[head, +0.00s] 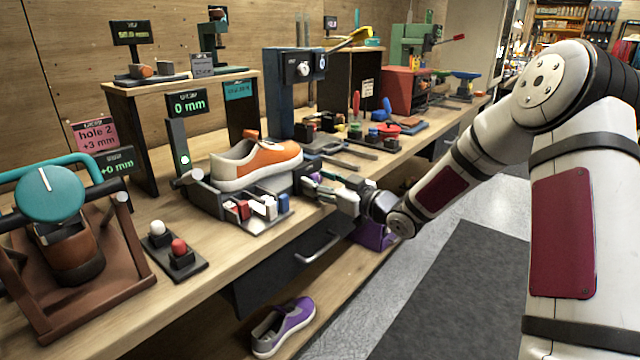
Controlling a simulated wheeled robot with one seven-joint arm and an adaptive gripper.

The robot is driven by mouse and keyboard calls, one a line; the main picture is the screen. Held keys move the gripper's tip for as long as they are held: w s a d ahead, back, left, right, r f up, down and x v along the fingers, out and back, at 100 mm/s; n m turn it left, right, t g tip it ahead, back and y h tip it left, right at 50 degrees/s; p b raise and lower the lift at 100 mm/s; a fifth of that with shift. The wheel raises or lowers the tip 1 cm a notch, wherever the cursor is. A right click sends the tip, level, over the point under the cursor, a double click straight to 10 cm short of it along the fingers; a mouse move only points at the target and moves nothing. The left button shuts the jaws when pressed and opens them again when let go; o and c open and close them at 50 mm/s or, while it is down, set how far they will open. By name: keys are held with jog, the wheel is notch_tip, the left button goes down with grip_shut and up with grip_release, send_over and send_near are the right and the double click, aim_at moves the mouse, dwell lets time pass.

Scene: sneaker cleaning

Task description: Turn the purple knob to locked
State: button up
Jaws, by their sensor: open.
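A small purple part (316,177), which looks like the purple knob, shows between the fingers of my gripper (314,187). It is at the right end of the sneaker fixture (205,196), and my fingers hide most of it. I cannot tell its turn position or whether the fingers touch it. My gripper is open and reaches in from the right, just above the bench front edge. An orange and grey sneaker (257,163) sits on the fixture, left of my gripper.
Red, white and blue blocks (263,207) stand at the fixture's front, close to my gripper. A blue press column (290,95) rises behind. A drawer handle (318,246) sticks out below. A purple sneaker (284,326) lies on the lower shelf. The aisle at right is clear.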

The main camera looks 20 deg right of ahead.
jog(key=shift+c, duration=0.2)
grip_shut()
jog(key=shift+r+p, duration=0.1)
jog(key=shift+p, duration=0.25)
jog(key=m+p, duration=0.3)
jog(key=shift+r, duration=0.1)
jog(key=m+p, duration=0.6)
jog(key=m, duration=0.2)
jog(key=shift+m+g+p, duration=0.3)
jog(key=shift+m+p, duration=0.05)
jog(key=shift+m, duration=0.05)
jog(key=shift+m+p, duration=0.6)
jog(key=shift+m, duration=1.5)
